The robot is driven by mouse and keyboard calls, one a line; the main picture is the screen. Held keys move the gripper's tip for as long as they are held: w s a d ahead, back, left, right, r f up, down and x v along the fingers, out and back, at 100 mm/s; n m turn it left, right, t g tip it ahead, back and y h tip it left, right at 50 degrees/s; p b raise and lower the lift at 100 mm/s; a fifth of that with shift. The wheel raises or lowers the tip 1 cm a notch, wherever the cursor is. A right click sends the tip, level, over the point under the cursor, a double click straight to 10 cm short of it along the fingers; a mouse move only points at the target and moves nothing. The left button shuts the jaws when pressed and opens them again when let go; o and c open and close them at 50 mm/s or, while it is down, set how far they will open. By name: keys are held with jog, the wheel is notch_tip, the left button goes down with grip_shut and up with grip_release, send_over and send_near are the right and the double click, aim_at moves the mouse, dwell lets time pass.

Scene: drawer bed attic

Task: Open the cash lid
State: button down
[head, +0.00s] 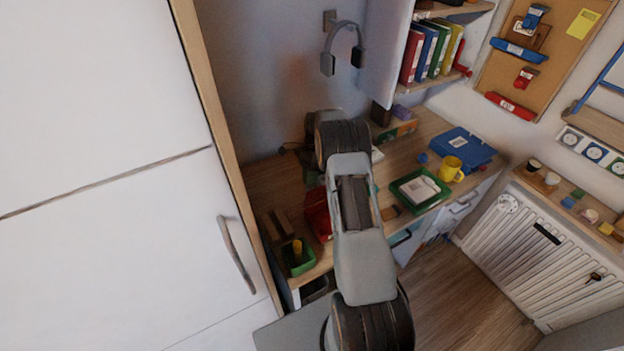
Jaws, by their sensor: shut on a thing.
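A red box (317,214), which looks like the cash box, sits on the wooden desk just left of my arm. My arm covers its right part. I cannot tell from this view whether its lid is shut or raised. My arm reaches over the desk, and its far joint stands above and behind the red box. My gripper does not show; it is hidden behind my arm, so its contact with the lid cannot be seen.
The desk (268,181) also holds a green pot (299,263), a green tray (420,190), a yellow mug (451,169) and a blue case (462,147). A white cabinet (110,220) stands close on the left. A radiator (530,245) is at right; floor (455,295) is clear.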

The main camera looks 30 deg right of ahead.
jog(key=shift+a+f, duration=0.3)
jog(key=shift+f, duration=0.3)
jog(key=c, duration=1.2)
grip_release()
jog(key=shift+o, duration=0.2)
jog(key=shift+w+d, duration=0.1)
jog(key=shift+r, duration=0.1)
jog(key=p+v, duration=0.5)
jog(key=v, duration=0.9)
